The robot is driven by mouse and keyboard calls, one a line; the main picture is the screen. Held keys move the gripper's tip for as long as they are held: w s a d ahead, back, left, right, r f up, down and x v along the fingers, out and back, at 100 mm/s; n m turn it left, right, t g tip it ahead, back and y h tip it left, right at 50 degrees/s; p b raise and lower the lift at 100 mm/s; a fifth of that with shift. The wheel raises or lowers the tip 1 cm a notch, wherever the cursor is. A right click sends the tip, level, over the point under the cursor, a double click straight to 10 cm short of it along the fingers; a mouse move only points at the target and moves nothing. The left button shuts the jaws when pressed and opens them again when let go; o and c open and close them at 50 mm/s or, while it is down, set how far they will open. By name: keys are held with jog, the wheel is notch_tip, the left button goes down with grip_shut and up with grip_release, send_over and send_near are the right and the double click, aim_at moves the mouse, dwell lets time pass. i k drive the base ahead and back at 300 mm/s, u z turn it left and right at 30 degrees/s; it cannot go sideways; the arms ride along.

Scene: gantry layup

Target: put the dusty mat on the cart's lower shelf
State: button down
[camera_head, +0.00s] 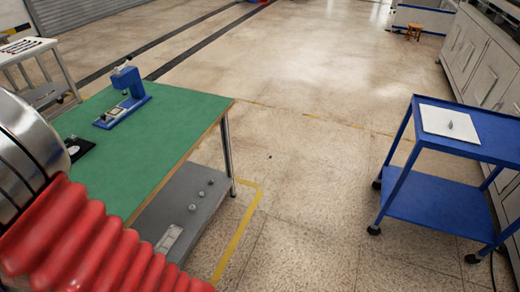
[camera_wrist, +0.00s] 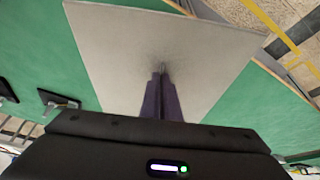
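In the wrist view a grey square mat (camera_wrist: 105,50), smudged darker around its middle, fills much of the picture over the green tabletop. My gripper (camera_wrist: 162,78) has its fingers close together at the mat's middle, shut on a small raised grip there. I cannot tell how far the mat is above the table. Neither the mat nor my gripper shows in the head view. The blue cart (camera_head: 462,134) stands at the right of the head view; its lower shelf (camera_head: 432,208) looks empty. A pale mat (camera_head: 437,121) with a small grey knob lies on its upper shelf.
The green table (camera_head: 150,150) at left carries a blue press-like device (camera_head: 124,95) and has a grey lower shelf (camera_head: 190,215) with small parts. Open floor (camera_head: 300,190) lies between table and cart. Grey cabinets (camera_head: 475,60) stand behind the cart.

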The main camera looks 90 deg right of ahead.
aim_at(447, 213)
jog(key=k, duration=2.65)
jog(key=u, duration=1.6)
jog(key=i, duration=0.1)
jog(key=z, duration=3.25)
